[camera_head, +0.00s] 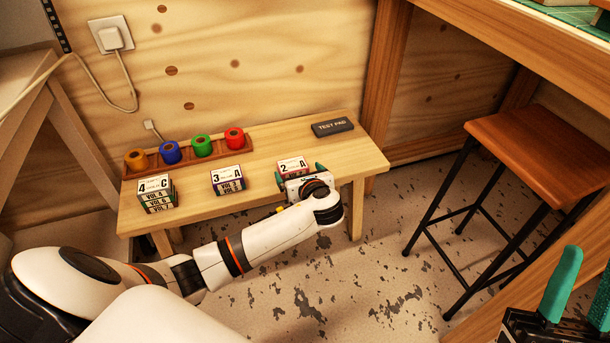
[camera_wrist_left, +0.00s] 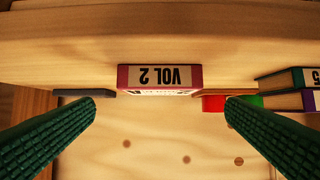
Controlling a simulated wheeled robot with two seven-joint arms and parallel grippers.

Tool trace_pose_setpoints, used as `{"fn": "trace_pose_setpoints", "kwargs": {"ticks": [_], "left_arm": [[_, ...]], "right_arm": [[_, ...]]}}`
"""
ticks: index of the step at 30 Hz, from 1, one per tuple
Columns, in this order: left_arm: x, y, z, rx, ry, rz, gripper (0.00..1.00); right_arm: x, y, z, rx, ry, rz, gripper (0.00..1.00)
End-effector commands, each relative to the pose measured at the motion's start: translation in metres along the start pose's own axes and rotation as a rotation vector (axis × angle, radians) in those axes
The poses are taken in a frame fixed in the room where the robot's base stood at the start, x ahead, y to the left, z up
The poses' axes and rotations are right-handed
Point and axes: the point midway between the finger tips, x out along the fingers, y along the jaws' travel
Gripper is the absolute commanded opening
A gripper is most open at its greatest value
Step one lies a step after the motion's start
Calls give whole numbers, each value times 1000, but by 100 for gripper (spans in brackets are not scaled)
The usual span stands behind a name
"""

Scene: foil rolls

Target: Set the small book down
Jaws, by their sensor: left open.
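The small book (camera_head: 292,166), red with a white label reading 2 A, lies flat near the front edge of the wooden bench (camera_head: 270,150). In the left wrist view, which is upside down, its VOL 2 spine (camera_wrist_left: 160,77) faces me. My left gripper (camera_head: 300,174) is at the bench's front edge, just in front of the book. Its green fingers (camera_wrist_left: 160,108) are spread wide, one to each side of the book, with gaps and nothing between them gripped. My right gripper (camera_head: 582,297) is partly in view at the lower right, fingers apart and empty, far from the bench.
Book stacks marked 3 A (camera_head: 228,179) and 4 C (camera_head: 156,194) stand left of the book. Behind are a rack (camera_head: 215,157) of coloured foil rolls and a dark test pad (camera_head: 332,127). A stool (camera_head: 545,145) is at right. Bench between book and pad is clear.

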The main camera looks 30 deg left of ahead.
Motion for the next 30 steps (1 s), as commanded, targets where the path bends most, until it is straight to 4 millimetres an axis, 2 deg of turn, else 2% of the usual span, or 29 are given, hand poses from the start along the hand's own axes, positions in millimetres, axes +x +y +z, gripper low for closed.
{"fn": "trace_pose_setpoints", "kwargs": {"ticks": [3,9,16,19,20,23,25,26,28,30], "left_arm": [[-17,0,-2,-1,-2,2,94],[-38,0,-2,-1,-1,1,94],[-50,1,1,-10,-5,8,94],[-61,11,12,-102,-53,86,94],[-68,16,18,-161,-84,131,94],[-104,43,38,-474,-254,336,94],[-144,61,43,-788,-436,492,94],[-164,67,40,-937,-524,553,94],[-207,74,23,-1287,-740,676,94],[-245,69,-6,-1617,-954,775,94]], "right_arm": [[3,-3,-21,-9,152,-5,36],[-5,-8,-53,-18,369,-13,36],[-14,-10,-71,-23,492,-19,36],[-15,-11,-73,-24,506,-19,36],[-16,-11,-73,-24,507,-20,36],[-16,-11,-73,-24,507,-20,36],[-16,-11,-73,-24,506,-20,36],[-16,-11,-73,-24,506,-20,36],[-16,-11,-73,-24,506,-20,36],[-15,-11,-73,-24,505,-20,36]]}}
